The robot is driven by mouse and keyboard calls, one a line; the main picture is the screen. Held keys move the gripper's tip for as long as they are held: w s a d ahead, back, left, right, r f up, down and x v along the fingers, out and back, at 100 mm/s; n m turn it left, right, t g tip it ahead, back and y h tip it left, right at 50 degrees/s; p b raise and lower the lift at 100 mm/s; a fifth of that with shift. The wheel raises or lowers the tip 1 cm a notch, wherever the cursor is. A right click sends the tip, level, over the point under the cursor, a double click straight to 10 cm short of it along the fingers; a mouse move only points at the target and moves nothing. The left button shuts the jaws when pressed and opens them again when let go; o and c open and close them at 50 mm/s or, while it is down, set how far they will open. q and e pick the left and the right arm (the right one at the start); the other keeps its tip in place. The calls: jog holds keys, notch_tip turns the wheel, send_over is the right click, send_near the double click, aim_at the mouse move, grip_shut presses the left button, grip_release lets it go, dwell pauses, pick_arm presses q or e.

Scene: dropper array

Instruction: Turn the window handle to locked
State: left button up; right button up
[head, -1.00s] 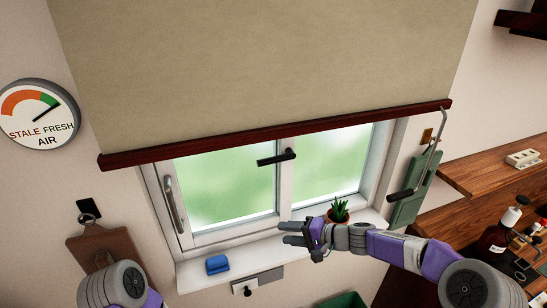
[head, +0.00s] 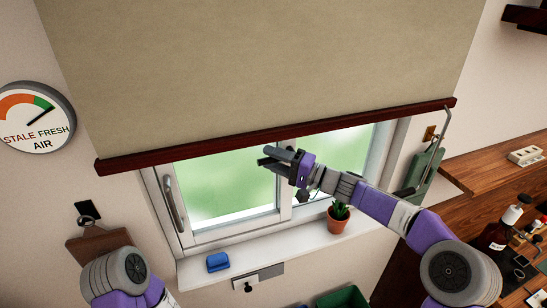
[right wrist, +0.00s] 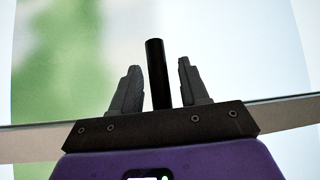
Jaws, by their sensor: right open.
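The window (head: 222,227) has a white frame with two panes under a lowered blind. My right gripper (head: 268,157) is raised at the middle of the window, over the place of the black window handle, and mostly hides it in the head view. In the right wrist view, the black handle (right wrist: 155,73) stands between the two open fingers of my right gripper (right wrist: 157,85), with a gap on each side. Only part of my left arm shows at the lower left; its gripper is out of view.
The beige blind (head: 260,70) with its dark red bar (head: 200,149) hangs just above my right gripper. A potted plant (head: 338,220) and a blue sponge-like block (head: 217,262) stand on the sill. A crank rod (head: 436,140) hangs at the right.

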jog(key=shift+c, duration=0.4)
grip_shut()
jog(key=shift+f+n, duration=0.15)
jog(key=shift+n, duration=0.15)
jog(key=shift+d+f+n+g+h+b, duration=0.1)
jog(key=shift+f+n+g+h+b, duration=0.5)
jog(key=shift+n+h, duration=0.25)
jog(key=shift+w+d+f+n+g+h, duration=0.1)
jog(key=shift+d+f+n+g+h, duration=0.1)
jog(key=shift+f+n+h, duration=0.4)
jog(key=shift+w+d+f+n+g+h, duration=0.1)
jog(key=shift+d+f+n+h, duration=0.15)
jog(key=shift+n+h, duration=0.45)
jog(key=shift+o, duration=0.4)
grip_release()
jog(key=shift+d, duration=0.1)
